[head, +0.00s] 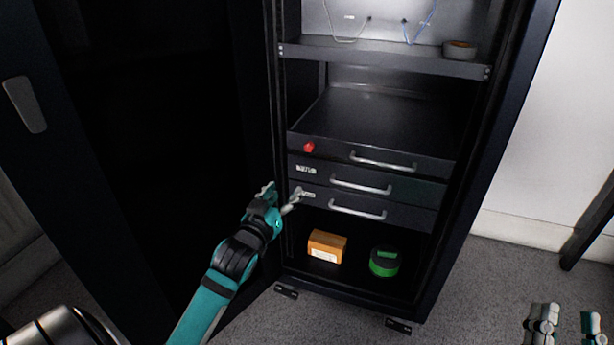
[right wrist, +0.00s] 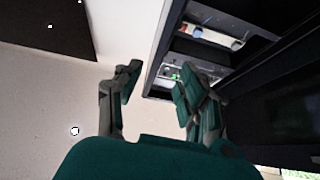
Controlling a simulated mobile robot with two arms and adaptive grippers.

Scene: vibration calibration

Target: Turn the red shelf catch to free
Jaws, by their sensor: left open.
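The red shelf catch (head: 309,147) is a small red knob at the left end of the front edge of the dark pull-out shelf (head: 375,118) in the open cabinet. My left gripper (head: 283,191) is open and empty, below and to the left of the catch and apart from it, beside the lower drawer fronts. My right gripper (head: 566,320) is low at the right edge of the head view, far from the cabinet. In the right wrist view its fingers (right wrist: 155,92) are spread with nothing between them.
Below the shelf are two drawers with bar handles (head: 361,184). An orange box (head: 326,246) and a green-and-black round item (head: 384,261) stand on the cabinet floor. A tape roll (head: 459,50) lies on the upper shelf. The open door (head: 150,130) stands left of my left arm.

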